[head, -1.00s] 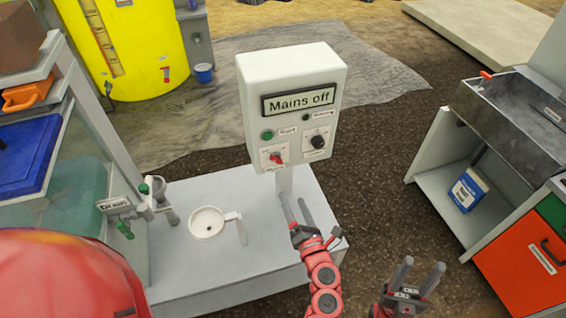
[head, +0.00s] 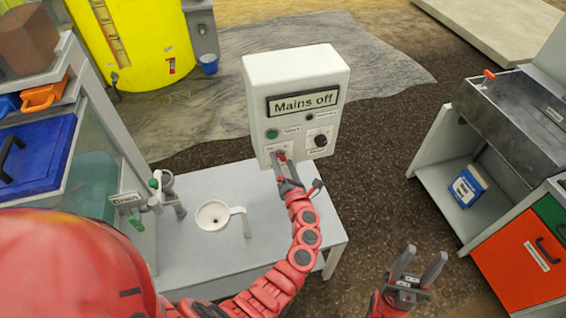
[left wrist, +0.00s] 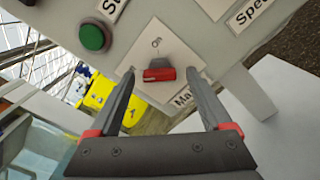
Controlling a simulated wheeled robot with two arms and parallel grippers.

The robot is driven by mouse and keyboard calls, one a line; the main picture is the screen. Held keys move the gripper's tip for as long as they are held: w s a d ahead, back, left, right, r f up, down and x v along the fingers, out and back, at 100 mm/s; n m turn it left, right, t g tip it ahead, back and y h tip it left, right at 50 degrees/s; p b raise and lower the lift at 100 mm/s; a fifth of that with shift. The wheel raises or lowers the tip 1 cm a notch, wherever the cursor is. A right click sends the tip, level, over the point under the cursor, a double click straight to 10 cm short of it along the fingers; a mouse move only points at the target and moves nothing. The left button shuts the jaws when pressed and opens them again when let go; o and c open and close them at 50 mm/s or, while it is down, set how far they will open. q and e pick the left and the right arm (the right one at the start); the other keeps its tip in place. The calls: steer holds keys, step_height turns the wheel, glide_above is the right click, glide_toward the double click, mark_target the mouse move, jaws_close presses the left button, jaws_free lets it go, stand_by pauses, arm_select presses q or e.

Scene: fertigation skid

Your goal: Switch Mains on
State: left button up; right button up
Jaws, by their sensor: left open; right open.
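A white control box (head: 297,90) stands on a post above a grey bench. Its display (head: 304,101) reads "Mains off". The red Mains switch (head: 281,156) is at the lower left of its face, partly hidden by my left gripper in the head view. My left gripper (head: 286,165) is open at the switch. In the left wrist view the red-tipped switch (left wrist: 159,73) sits between the open fingers (left wrist: 160,85), below the "On" mark. I cannot tell whether a finger touches it. My right gripper (head: 418,262) is open and empty, away at the lower right.
A green button (head: 272,134) and a black knob (head: 320,140) are on the same face. A white funnel cup (head: 213,214) and the drain valve (head: 156,190) are on the bench's left. A metal sink unit (head: 515,115) stands right. Dark floor between is clear.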

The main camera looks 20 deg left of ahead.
arm_select(q)
jaws_close()
steer(key=m+b, duration=0.5)
steer(key=m+p, duration=0.2)
steer(key=m, duration=0.2)
steer(key=shift+r, duration=0.15)
steer(key=m+p, duration=0.3)
steer(key=m, duration=0.2)
steer(key=shift+m+p, duration=1.05)
steer(key=shift+m, duration=0.85)
steer(key=shift+f, duration=0.2)
